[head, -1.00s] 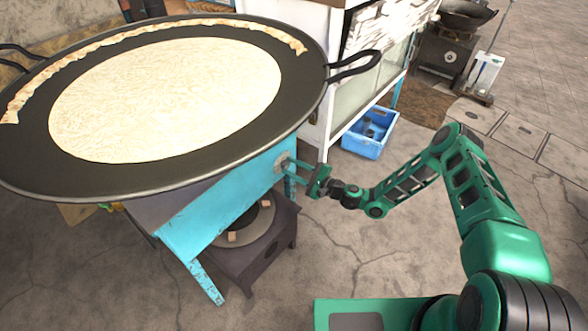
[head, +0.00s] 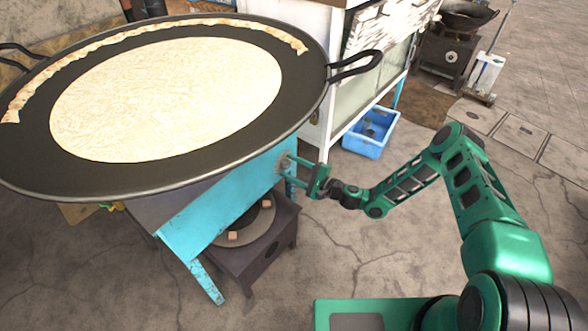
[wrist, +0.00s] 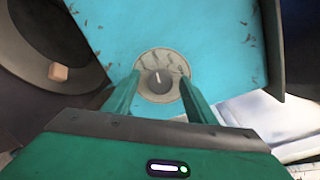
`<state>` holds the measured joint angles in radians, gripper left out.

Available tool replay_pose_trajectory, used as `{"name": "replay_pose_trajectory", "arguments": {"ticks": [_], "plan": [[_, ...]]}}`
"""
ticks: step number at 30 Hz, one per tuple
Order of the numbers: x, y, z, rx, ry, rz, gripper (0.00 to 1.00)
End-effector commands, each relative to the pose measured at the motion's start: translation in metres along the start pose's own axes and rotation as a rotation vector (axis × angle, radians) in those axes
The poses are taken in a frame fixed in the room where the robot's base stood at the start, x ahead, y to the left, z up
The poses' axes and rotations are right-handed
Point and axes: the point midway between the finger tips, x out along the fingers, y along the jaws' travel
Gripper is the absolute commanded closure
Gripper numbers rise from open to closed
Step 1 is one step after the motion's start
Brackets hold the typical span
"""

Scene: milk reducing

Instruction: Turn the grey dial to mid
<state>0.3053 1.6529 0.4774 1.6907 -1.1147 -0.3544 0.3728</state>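The grey dial (wrist: 157,81) sits on a round worn plate (wrist: 175,64) on the turquoise panel in the wrist view. A pale mark on it points up, tilted slightly left. In the head view the dial's plate (head: 282,164) shows at the panel's right end, partly behind my gripper. My gripper (head: 293,171) is in front of the panel. In the wrist view my gripper (wrist: 157,88) has its two fingers apart, one on each side of the dial. I cannot tell whether either finger touches it.
A large black pan (head: 290,75) with a flat pancake (head: 165,95) overhangs the turquoise stand (head: 215,210). A dark burner (head: 262,255) sits below. A blue crate (head: 365,147) stands behind my gripper, beside a white cabinet. The floor at front is clear.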

Motion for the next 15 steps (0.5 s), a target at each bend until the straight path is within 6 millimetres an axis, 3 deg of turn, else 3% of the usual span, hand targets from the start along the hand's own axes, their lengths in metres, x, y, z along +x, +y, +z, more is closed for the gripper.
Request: {"name": "replay_pose_trajectory", "arguments": {"ticks": [8, 15], "plan": [[-0.01, -0.001, -0.003, 0.001, 0.004, -0.002, 0.49], [-0.051, -0.001, -0.003, 0.004, 0.005, -0.001, 0.49]]}}
